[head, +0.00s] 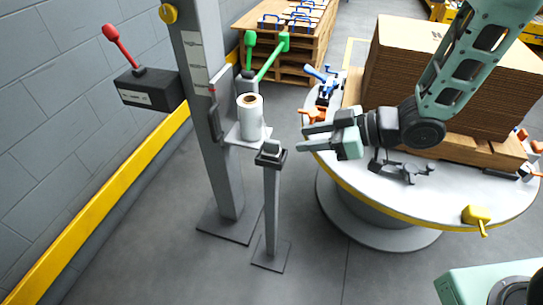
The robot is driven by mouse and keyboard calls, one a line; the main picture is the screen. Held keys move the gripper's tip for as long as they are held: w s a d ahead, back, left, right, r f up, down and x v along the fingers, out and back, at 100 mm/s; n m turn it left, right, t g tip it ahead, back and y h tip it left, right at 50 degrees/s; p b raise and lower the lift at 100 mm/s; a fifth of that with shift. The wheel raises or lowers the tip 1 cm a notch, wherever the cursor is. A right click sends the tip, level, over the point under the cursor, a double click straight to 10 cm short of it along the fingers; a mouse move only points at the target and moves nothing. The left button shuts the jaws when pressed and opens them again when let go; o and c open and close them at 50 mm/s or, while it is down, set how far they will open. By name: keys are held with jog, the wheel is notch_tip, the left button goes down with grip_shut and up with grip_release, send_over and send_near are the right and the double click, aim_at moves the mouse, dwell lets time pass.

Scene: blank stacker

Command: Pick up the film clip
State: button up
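A white film roll (250,122) stands upright on a small shelf on the tall grey column, behind and left of the post.
A round white table (340,172) with a yellow rim carries stacked brown cardboard and several coloured clamps. A wall and yellow rail border the left. Front floor is clear.

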aim_at(273, 141)
jog(key=b+x, duration=0.1)
jog(key=x, duration=0.4)
jog(key=b+x, duration=0.1)
jog(key=x, duration=0.4)
jog(key=shift+r, duration=0.25)
grip_shut()
